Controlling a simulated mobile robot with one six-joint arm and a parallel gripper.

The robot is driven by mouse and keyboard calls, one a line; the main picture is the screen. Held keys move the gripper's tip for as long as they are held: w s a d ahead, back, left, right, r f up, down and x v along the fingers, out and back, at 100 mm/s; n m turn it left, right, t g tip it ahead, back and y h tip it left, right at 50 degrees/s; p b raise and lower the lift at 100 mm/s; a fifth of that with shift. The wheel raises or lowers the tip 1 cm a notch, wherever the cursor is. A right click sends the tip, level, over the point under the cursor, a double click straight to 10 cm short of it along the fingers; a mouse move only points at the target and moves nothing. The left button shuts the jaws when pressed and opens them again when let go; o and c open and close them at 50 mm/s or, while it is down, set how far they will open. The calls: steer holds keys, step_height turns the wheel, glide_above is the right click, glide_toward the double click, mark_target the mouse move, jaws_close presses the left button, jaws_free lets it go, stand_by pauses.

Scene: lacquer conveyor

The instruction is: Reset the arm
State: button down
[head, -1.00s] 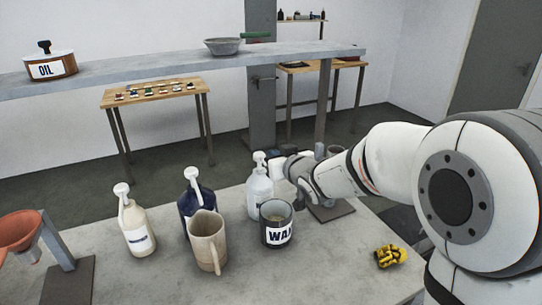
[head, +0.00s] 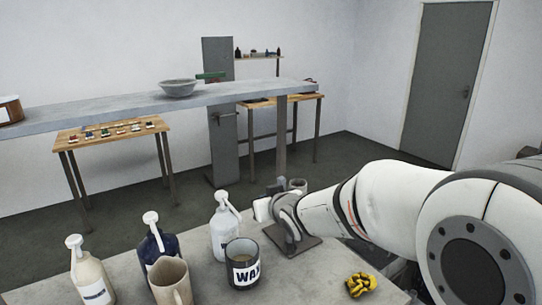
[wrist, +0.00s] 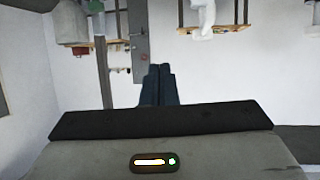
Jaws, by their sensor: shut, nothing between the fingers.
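My arm reaches in from the right in the head view, and its white and grey wrist (head: 287,207) is above the far right part of the bench, beyond the wax pot. The fingertips cannot be made out there. In the wrist view my gripper (wrist: 158,70) shows two dark fingers pressed together, with nothing between them. They point at open room, with a pale wall and furniture far behind.
On the bench stand a WAX pot (head: 243,268), a beige jug (head: 170,284), a white bottle (head: 223,236), a navy bottle (head: 156,246) and a cream bottle (head: 90,279). A yellow-black object (head: 360,285) lies at right. A raised grey beam (head: 130,109) crosses behind.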

steer(key=s+d+m+g+h, duration=0.2)
steer(key=s+d+h, duration=0.3)
steer(key=d, duration=0.6)
steer(key=s+d+f+m+g, duration=0.1)
steer(key=s+d+f+g, duration=0.1)
steer(key=s, duration=0.6)
steer(key=s+d+f+m+g, duration=0.1)
steer(key=s+d+g, duration=0.1)
steer(key=s+d, duration=0.2)
steer(key=s+d+f+m+g, duration=0.1)
steer(key=s+d+f+g, duration=0.1)
steer(key=s, duration=0.9)
steer(key=shift+s+d+f+m+g+h, duration=0.3)
steer(key=shift+d+f+g+h, duration=0.15)
steer(key=shift+d, duration=0.4)
